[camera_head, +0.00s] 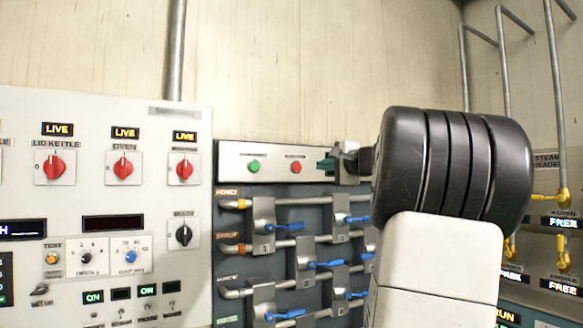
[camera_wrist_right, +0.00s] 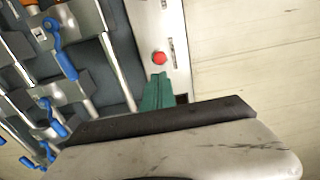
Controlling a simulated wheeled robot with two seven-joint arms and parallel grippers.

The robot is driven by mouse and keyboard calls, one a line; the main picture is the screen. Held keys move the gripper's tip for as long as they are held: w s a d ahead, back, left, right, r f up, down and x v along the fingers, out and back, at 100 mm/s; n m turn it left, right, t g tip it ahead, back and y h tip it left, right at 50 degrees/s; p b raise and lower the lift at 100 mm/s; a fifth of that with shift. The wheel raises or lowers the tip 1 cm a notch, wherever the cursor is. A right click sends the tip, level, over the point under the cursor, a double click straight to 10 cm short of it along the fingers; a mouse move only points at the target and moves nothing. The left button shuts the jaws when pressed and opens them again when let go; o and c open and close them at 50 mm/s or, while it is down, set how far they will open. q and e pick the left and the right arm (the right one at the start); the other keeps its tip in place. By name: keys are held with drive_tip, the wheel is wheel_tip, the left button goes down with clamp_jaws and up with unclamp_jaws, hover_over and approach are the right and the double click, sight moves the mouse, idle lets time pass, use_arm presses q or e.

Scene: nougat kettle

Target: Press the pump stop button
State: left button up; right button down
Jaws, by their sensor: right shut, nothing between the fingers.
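The red button (camera_head: 296,167) sits on a pale metal strip (camera_head: 272,176) above the valve panel, right of a green button (camera_head: 253,166). The red button also shows in the wrist view (camera_wrist_right: 159,58), just beyond my fingertips. My right gripper (camera_head: 326,165), with green fingertips, is just right of the red button in the head view. Its fingers (camera_wrist_right: 156,90) are shut together and empty. A small gap shows between tips and button in both views; I cannot tell the exact depth. The labels near the buttons are too small to read. My left gripper is out of view.
Below the strip are several pipes with blue-handled valves (camera_head: 326,264). At the left stands a white control panel (camera_head: 80,190) with red rotary knobs (camera_head: 123,168) and LIVE signs. Yellow valves (camera_head: 563,197) and pipes are at the right. The wall above is bare.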

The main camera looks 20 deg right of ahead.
sight(297, 167)
drive_tip(key=w, duration=0.8)
drive_tip(key=w+a, duration=0.1)
drive_tip(key=w, duration=0.3)
drive_tip(key=shift+w, duration=0.15)
